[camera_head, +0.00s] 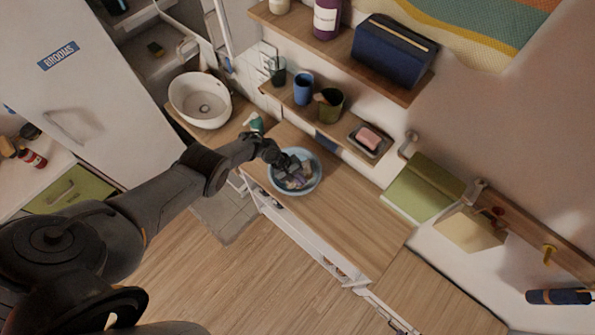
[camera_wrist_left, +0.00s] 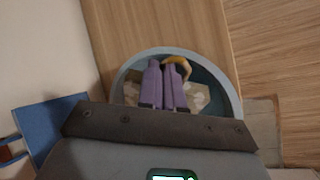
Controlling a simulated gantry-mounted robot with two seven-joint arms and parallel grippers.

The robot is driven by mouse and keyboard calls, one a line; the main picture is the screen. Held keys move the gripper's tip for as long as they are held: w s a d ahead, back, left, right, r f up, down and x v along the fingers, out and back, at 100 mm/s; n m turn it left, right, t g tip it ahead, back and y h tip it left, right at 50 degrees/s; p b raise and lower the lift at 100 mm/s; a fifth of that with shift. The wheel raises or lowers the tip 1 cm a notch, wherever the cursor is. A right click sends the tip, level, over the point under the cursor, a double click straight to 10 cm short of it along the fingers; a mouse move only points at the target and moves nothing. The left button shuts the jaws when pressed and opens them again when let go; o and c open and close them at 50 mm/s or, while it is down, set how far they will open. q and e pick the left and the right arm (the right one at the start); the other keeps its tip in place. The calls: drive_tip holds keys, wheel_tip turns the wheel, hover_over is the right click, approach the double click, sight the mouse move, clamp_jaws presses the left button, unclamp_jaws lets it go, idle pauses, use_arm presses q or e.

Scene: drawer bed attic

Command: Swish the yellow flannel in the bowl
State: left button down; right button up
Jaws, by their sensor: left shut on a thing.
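The bowl (camera_head: 318,178) is round and pale blue and stands on the wooden counter; its rim also shows in the left wrist view (camera_wrist_left: 232,95). My left gripper (camera_head: 291,172) reaches down into it from the left. In the left wrist view its two purple-looking fingers (camera_wrist_left: 165,88) are close together over the bowl, shut on the yellow flannel (camera_wrist_left: 181,62). Only a small yellow fold shows beyond the fingertips; the rest is hidden. Pale, blotchy patches lie in the bowl beside the fingers. My right gripper is in neither view.
A white round basin (camera_head: 187,101) stands to the left of the bowl. A shelf behind holds a blue cup (camera_head: 303,88), a dark green cup (camera_head: 331,103) and a dish with pink soap (camera_head: 368,139). The wooden counter (camera_head: 345,215) is clear right of the bowl.

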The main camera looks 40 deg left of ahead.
use_arm(q)
drive_tip(key=shift+a+f+b, duration=0.1)
drive_tip(key=shift+a+b, duration=0.6)
drive_tip(key=shift+a, duration=0.2)
drive_tip(key=shift+w+a, duration=0.1)
drive_tip(key=shift+a, duration=0.45)
drive_tip(key=shift+d+r, duration=0.2)
drive_tip(key=shift+d, duration=0.4)
drive_tip(key=shift+d+p, duration=0.3)
drive_tip(key=shift+p, duration=0.05)
drive_tip(key=shift+d+f, duration=0.1)
